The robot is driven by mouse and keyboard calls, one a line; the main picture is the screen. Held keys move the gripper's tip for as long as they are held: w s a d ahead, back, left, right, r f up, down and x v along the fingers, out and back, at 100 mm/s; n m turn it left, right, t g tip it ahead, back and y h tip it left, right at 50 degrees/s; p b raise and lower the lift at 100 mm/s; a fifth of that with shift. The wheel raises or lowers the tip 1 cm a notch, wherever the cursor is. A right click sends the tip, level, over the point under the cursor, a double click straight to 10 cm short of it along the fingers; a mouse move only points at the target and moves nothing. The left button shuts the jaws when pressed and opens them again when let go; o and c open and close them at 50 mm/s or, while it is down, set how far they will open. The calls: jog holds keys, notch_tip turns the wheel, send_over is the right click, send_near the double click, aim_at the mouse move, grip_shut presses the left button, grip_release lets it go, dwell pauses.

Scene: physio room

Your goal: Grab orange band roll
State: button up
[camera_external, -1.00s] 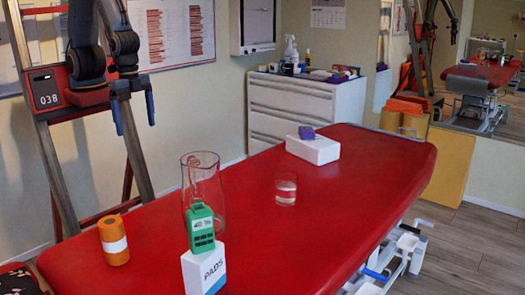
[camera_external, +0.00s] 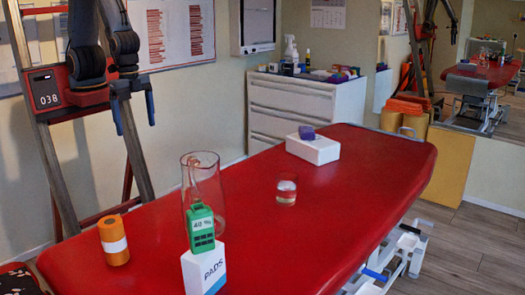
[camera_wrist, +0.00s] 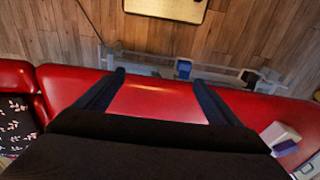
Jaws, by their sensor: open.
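The orange band roll (camera_external: 114,240) stands upright near the left end of the red treatment table (camera_external: 330,200) in the external view. It has a white label around its middle. My gripper (camera_external: 134,112) hangs above and behind it at the upper left, well apart from it. In the wrist view, my gripper's two dark fingers (camera_wrist: 158,80) are spread wide with nothing between them, over the red table edge. The roll does not show in the wrist view.
On the table stand a clear glass jug (camera_external: 201,170), a green device (camera_external: 201,229) on a white PADS box (camera_external: 204,268), a small glass (camera_external: 286,190) and a white block (camera_external: 313,150) with a purple item (camera_external: 306,132). Bare table lies between roll and jug.

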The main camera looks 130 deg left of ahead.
jog(key=shift+c, duration=0.3)
jog(key=c, duration=0.5)
jog(key=shift+o, duration=0.2)
jog(key=m+b, duration=0.2)
jog(key=m, duration=0.9)
send_over(110, 221)
jog(key=s+a, duration=0.6)
jog(key=a, duration=0.5)
notch_tip(110, 221, down, 6)
jog(key=w+d+f+m, duration=0.1)
jog(key=w+d, duration=0.1)
jog(key=d, duration=0.1)
jog(key=w+d+f+m, duration=0.1)
jog(key=d, duration=0.2)
jog(key=w+d+f+m+b, duration=0.1)
jog(key=w+d+f+m, duration=0.1)
jog(key=d, duration=0.2)
jog(key=shift+w+d+g, duration=0.1)
jog(key=shift+w+g, duration=0.25)
jog(key=shift+g, duration=0.05)
jog(key=shift+w+d+f+m, duration=0.2)
jog(key=shift+d+f+m, duration=0.1)
jog(key=shift+d+f, duration=0.15)
jog(key=shift+f+p, duration=1.3)
jog(key=shift+f, duration=2.4)
